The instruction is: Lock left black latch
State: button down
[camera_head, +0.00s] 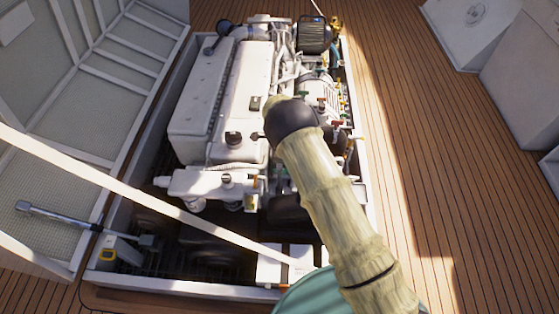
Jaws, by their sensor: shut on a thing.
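My arm, in a beige sleeve with a black rounded joint, reaches from the lower right over the open engine hatch. My gripper does not show; the arm may hide it. I cannot pick out the left black latch for certain. A small black fitting with a yellow edge (108,255) sits at the hatch's front left corner. The open hatch lid (75,110) stands at the left, with a grey metal strut (75,222) near its lower part. Part of the hatch's front right is hidden behind my arm.
A white engine (215,95) fills much of the hatch opening. A pale bar (150,198) crosses from the left edge to the front of the hatch. White boxes (510,75) stand at the right. The wooden deck (430,170) between is clear.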

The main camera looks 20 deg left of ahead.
jog(key=shift+m, duration=0.4)
jog(key=c, duration=1.5)
grip_release()
jog(key=shift+r, duration=0.1)
notch_tip(320, 180, up, 17)
jog(key=shift+r+p, duration=0.15)
jog(key=shift+p, duration=0.85)
